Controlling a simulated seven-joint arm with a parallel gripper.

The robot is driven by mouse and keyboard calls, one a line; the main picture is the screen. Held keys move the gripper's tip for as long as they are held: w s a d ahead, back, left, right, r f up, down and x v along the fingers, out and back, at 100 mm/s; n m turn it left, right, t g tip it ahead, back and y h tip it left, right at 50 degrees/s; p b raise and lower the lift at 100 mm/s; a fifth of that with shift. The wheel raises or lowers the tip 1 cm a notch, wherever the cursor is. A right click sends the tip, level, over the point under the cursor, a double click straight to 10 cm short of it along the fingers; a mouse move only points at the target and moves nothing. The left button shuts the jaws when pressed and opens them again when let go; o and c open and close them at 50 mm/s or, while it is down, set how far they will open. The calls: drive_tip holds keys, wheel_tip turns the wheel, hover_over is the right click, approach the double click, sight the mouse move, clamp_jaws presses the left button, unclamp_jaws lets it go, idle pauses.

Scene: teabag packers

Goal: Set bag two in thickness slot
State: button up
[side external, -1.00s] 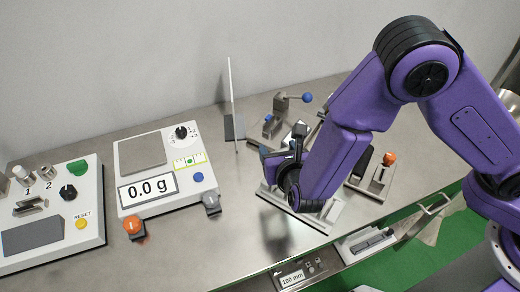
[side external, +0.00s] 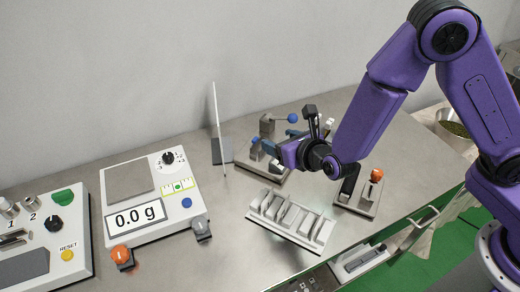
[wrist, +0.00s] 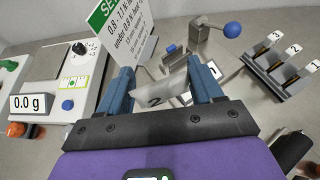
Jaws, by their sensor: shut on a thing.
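My gripper (side external: 268,147) is at the grey fixture with the blue-knobbed lever (side external: 291,118). The fixture's grey post and blue knob (wrist: 232,29) stand just beyond the fingertips. The slot itself is mostly hidden behind the bag and fingers, so I cannot tell whether the bag touches it. The bag is not clearly visible in the side view.
A rack with several upright dividers (side external: 291,232) stands in front of the fixture. The scale (side external: 136,217) reads 0.0 g at left. An upright sign (wrist: 121,28) stands close to the left finger. A stand with tags 3, 2 and 1 (wrist: 284,70) is at right.

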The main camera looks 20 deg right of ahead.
drive_tip(key=w+d+r+n+y, duration=0.1)
drive_tip(key=w+d+n+y, duration=0.1)
drive_tip(key=d, duration=0.2)
drive_tip(key=n+g+y, duration=0.1)
hover_over(260, 138)
drive_tip(key=s+a, duration=0.1)
drive_tip(key=s, duration=0.2)
wheel_tip(260, 138, down, 8)
drive_tip(key=shift+f, duration=0.2)
drive_tip(key=shift+w+a+f, duration=0.1)
drive_tip(key=shift+w+f, duration=0.2)
drive_tip(key=shift+f, duration=1.6)
drive_tip(key=shift+f, duration=0.15)
drive_tip(key=o, duration=1.1)
